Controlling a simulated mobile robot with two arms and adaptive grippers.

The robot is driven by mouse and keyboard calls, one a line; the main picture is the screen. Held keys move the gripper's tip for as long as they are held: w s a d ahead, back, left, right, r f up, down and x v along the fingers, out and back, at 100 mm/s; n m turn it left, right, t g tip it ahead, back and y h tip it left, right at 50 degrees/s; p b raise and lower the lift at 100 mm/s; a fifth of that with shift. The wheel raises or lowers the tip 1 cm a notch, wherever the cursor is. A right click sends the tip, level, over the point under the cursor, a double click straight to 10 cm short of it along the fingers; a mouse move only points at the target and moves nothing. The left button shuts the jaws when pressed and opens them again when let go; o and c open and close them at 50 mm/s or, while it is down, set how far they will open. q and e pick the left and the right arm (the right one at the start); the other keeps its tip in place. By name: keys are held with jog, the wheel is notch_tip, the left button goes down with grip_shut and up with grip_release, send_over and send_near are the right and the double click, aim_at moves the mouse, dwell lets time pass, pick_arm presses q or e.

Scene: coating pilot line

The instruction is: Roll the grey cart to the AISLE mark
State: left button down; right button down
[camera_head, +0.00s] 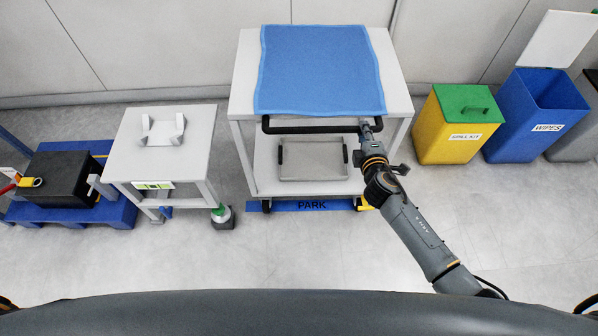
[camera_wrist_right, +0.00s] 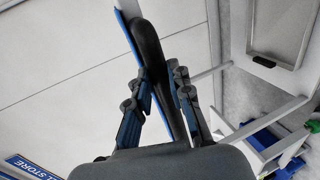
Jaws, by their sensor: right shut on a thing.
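The light grey cart (camera_head: 396,90) stands against the back wall with a blue cloth (camera_head: 318,70) over its top. Its black push handle (camera_head: 310,128) runs along the near side. My right gripper (camera_head: 371,127) is shut on the handle near its right end. In the right wrist view my right gripper (camera_wrist_right: 160,95) has a finger on each side of the dark handle bar (camera_wrist_right: 150,48). A blue floor strip marked PARK (camera_head: 312,205) lies at the cart's near wheels. No AISLE mark shows. My left gripper is not in view.
A grey tray (camera_head: 314,160) sits on the cart's lower shelf. A small yellow piece (camera_head: 364,204) is by its near right wheel. A white table (camera_head: 190,165) stands left; a yellow spill-kit bin (camera_head: 447,140) and blue wipes bin (camera_head: 525,125) stand right. The near floor is clear.

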jog(key=shift+s, duration=0.15)
jog(key=s, duration=0.9)
jog(key=shift+d, duration=0.15)
dwell(0.6)
jog(key=shift+f, duration=0.1)
jog(key=s+b, duration=0.1)
jog(key=s, duration=0.8)
jog(key=shift+d, duration=0.15)
dwell(0.6)
